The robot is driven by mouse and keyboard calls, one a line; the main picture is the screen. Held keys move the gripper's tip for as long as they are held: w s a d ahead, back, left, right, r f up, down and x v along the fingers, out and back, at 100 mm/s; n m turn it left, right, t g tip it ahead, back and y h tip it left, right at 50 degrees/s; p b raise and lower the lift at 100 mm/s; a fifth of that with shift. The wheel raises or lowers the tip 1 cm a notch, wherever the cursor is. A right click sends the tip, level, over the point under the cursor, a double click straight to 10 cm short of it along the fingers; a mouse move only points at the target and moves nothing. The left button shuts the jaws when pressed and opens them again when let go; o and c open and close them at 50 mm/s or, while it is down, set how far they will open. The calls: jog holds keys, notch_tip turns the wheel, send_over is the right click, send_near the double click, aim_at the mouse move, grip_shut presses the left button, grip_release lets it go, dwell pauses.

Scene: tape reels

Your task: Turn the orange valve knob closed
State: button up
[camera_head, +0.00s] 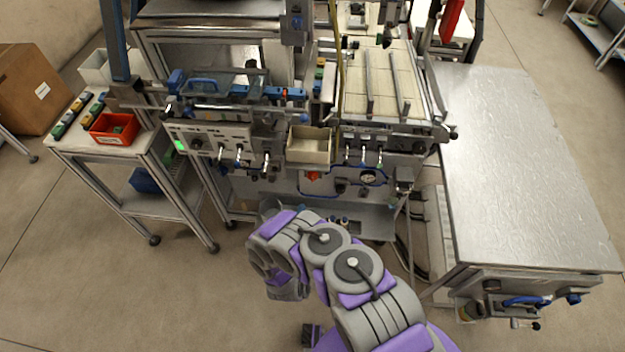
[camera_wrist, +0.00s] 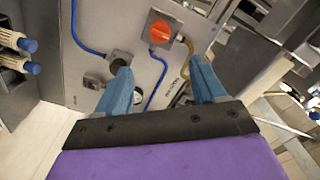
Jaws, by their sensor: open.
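The orange valve knob (camera_wrist: 160,31) sits on a grey square plate on the machine's panel, at the top middle of the wrist view. In the head view a small orange-red spot, likely the knob (camera_head: 314,175), shows under the machine's front edge, below a beige bin. My gripper (camera_wrist: 164,82) is open, its two blue fingers spread apart. The knob lies beyond the fingertips, seen between them, and nothing is held. In the head view my arm reaches toward the machine, and the fingers cannot be made out there.
Blue hoses (camera_wrist: 88,42) run over the panel around the knob, with a yellow hose at its right. A round gauge (camera_head: 368,177) is right of the knob. A metal table (camera_head: 530,160) stands at right, a small cart (camera_head: 110,148) with a red bin at left. The floor in front is open.

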aim_at(313, 180)
jog(key=w+b, duration=0.1)
jog(key=w, duration=0.4)
jog(key=w+b, duration=0.2)
jog(key=w, duration=0.3)
jog(key=w+b, duration=0.1)
jog(key=w, duration=0.4)
jog(key=shift+d+b, duration=0.25)
jog(key=shift+b, duration=0.1)
jog(key=shift+c, duration=0.3)
jog(key=shift+f, duration=0.1)
jog(key=c, duration=1)
